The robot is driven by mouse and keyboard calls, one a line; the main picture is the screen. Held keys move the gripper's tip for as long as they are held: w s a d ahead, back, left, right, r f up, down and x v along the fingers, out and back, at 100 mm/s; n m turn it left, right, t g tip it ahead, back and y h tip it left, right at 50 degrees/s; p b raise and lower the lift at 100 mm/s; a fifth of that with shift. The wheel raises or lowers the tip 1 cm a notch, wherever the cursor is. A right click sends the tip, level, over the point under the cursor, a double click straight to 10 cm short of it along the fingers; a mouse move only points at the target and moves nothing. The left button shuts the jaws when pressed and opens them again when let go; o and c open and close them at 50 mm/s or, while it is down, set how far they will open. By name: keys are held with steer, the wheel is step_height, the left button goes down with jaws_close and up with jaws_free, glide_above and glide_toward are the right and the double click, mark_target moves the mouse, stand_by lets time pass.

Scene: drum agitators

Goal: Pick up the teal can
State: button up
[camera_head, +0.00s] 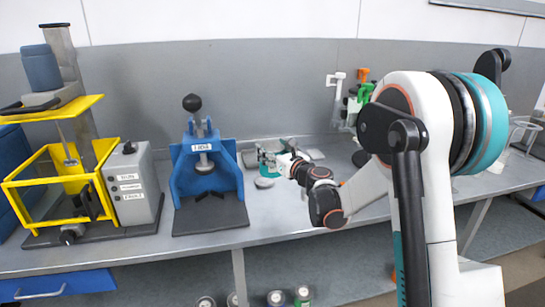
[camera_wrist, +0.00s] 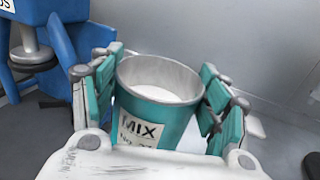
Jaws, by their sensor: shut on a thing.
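The teal can (camera_wrist: 160,102) is an open-topped can with a pale rim, white contents and a white label reading "MIX". In the wrist view it sits between the two teal finger pads of my gripper (camera_wrist: 160,100), which is shut on its sides. In the head view my gripper (camera_head: 275,160) is at the counter, right of the blue machine, and mostly covers the can. I cannot tell whether the can's base touches the counter.
The blue machine (camera_head: 207,180) with a black knob stands close on the left. A yellow-framed machine (camera_head: 60,185) with a grey control box (camera_head: 130,185) stands farther left. A small grey disc (camera_head: 264,183) lies near my gripper. Several cans stand below the counter (camera_head: 290,215).

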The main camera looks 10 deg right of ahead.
steer(key=shift+r+p, duration=0.85)
steer(key=shift+r, duration=2.1)
